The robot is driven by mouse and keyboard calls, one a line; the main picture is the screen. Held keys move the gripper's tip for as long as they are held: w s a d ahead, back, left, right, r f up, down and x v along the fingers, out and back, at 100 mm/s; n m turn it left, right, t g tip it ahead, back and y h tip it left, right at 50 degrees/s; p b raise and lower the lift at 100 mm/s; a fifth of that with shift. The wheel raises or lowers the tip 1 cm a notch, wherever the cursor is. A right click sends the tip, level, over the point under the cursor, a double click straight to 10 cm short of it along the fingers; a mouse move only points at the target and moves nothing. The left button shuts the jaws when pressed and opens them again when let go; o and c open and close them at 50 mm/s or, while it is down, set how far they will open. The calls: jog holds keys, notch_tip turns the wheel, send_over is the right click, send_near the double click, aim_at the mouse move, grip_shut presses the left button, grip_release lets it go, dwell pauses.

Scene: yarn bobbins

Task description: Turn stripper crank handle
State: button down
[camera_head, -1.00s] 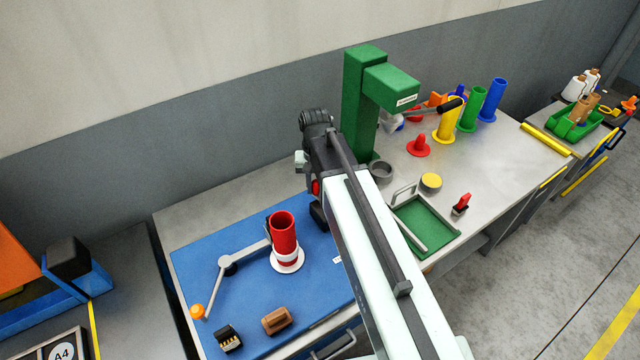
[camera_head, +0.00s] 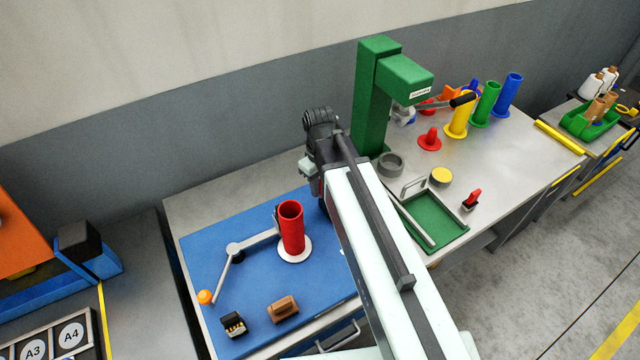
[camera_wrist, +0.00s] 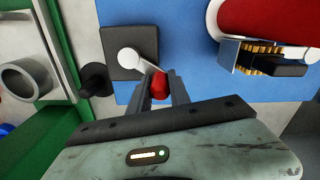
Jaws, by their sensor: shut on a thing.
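In the wrist view, my gripper (camera_wrist: 161,86) is shut on a red knob (camera_wrist: 160,86) at the end of a short white crank arm (camera_wrist: 135,62). The arm's other end sits on a dark grey block (camera_wrist: 120,43). In the head view, my gripper is mostly hidden behind my arm, at the right of the blue mat (camera_head: 215,265), and the crank is hidden there. A red tube (camera_head: 291,228) stands upright on the mat on a white round base (camera_head: 294,252). Its lower part also shows in the wrist view (camera_wrist: 270,18), with gold bristles (camera_wrist: 262,47) below it.
Left of the tube is a jointed lever (camera_head: 240,246) with an orange ball (camera_head: 205,297). A brown block (camera_head: 283,309) and a black piece (camera_head: 233,324) lie in front. A green post (camera_head: 375,95), grey ring (camera_head: 391,164) and green tray (camera_head: 435,215) stand right of my arm.

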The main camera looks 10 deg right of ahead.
jog(key=shift+s, duration=0.15)
dwell(0.4)
jog(key=c, duration=1.2)
grip_release()
notch_tip(320, 180, up, 8)
jog(key=p, duration=0.8)
jog(key=shift+f, duration=0.1)
